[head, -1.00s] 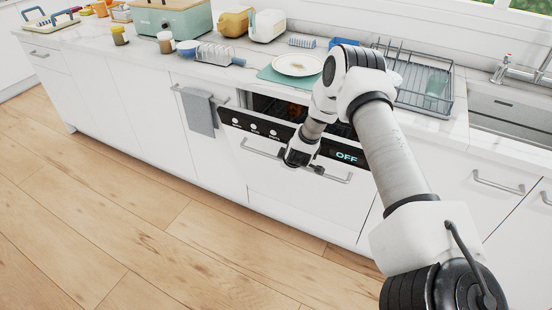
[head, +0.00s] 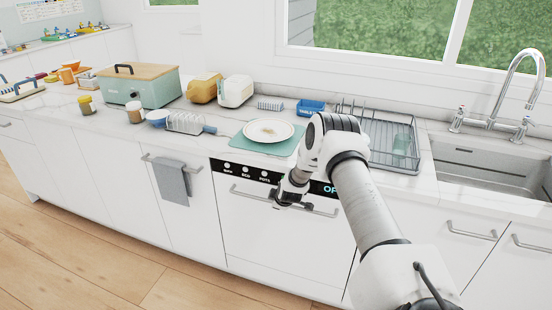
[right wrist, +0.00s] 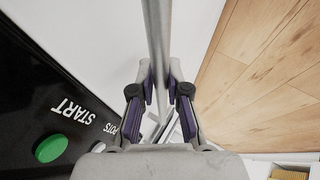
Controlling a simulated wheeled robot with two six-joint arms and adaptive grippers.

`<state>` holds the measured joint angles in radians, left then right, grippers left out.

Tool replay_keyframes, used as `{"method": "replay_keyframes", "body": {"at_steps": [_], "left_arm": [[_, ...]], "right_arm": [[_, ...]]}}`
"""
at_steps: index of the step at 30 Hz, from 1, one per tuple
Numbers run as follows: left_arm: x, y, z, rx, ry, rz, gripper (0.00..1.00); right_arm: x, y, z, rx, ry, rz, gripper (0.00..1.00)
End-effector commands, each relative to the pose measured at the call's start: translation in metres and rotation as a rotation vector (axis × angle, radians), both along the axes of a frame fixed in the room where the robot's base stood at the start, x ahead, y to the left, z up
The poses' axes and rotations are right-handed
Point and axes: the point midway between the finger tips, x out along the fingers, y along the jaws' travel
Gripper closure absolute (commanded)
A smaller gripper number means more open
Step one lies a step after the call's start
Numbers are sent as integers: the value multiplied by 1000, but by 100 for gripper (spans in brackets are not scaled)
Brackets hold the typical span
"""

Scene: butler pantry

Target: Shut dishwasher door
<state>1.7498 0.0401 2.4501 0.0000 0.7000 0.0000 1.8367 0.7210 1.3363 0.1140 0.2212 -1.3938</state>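The white dishwasher door (head: 280,240) stands upright under the counter in the head view. Its black control panel (head: 246,172) sits close under the countertop, with no open gap visible; my arm hides part of the panel's right side. A grey bar handle (head: 246,197) crosses the door below the panel. My right gripper (head: 281,201) is at the middle of this handle. In the right wrist view the handle (right wrist: 159,35) runs between the two fingers of my right gripper (right wrist: 162,88), which are closed around it. My left gripper is not in view.
Above the door, a plate (head: 269,130) lies on a teal mat beside a dish rack (head: 392,143). The sink (head: 490,168) is to the right. A grey towel (head: 172,180) hangs from a handle to the left. The wooden floor (head: 75,260) in front is clear.

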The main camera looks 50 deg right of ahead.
Motion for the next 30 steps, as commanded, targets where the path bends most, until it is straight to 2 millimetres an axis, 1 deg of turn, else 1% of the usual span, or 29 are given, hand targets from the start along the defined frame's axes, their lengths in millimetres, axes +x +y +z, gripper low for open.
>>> {"method": "replay_keyframes", "body": {"at_steps": [1,2,14,17,20,23,27,30], "left_arm": [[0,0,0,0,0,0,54],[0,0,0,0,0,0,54],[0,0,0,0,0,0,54],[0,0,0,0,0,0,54],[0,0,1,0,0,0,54],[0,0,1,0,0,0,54],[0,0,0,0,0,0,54],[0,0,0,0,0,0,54]], "right_arm": [[5,-6,7,-13,-20,-6,69],[5,-6,7,-13,-20,-6,61],[3,-3,4,-7,-11,-4,61],[2,-2,6,-5,-12,-5,61],[-3,1,15,-3,-14,-6,61],[-13,7,29,0,-15,-7,61],[-34,19,59,2,-18,-11,61],[-47,27,76,2,-17,-10,61]]}}
